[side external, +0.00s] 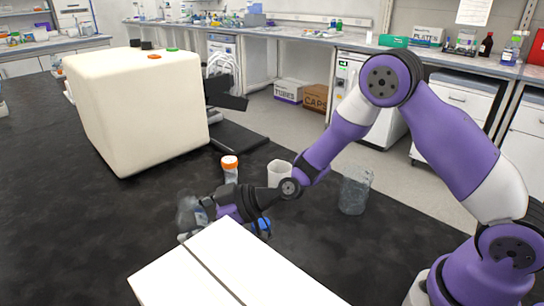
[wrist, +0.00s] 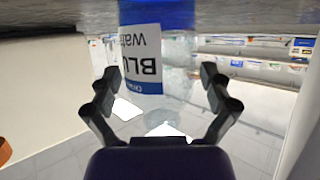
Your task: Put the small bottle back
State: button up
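A clear bottle with a white and blue label reading "BLUE" and "WATER" (wrist: 141,60) shows upside down in the wrist view, in front of my gripper (wrist: 158,82). My gripper's two fingers are spread apart on either side of it in the picture, with no clear contact. In the side external view my gripper (side external: 197,215) is low over the black bench, at a clear, rounded bottle shape (side external: 186,211); the fingers are partly hidden there. A small white bottle with an orange cap (side external: 229,168) stands upright behind my gripper.
A large cream container (side external: 140,110) stands at the back left. A white cup (side external: 279,173) and a clear beaker (side external: 355,190) stand behind and right of my gripper. A white box (side external: 225,275) fills the front. A blue item (side external: 262,226) is beside my wrist.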

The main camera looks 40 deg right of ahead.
dwell(0.3)
jog(key=shift+r, duration=0.2)
jog(key=s+d+r+m+g+h, duration=0.2)
jog(key=s+d+r+m+h, duration=0.2)
jog(key=s+d, duration=0.5)
jog(key=s+d+r+m+g+h, duration=0.2)
jog(key=s+d+r+m+h, duration=0.3)
jog(key=s, duration=0.8)
jog(key=d+r, duration=0.3)
jog(key=d, duration=0.1)
jog(key=shift+d+r+h, duration=0.15)
jog(key=shift+r+h, duration=0.15)
jog(key=shift+r, duration=0.1)
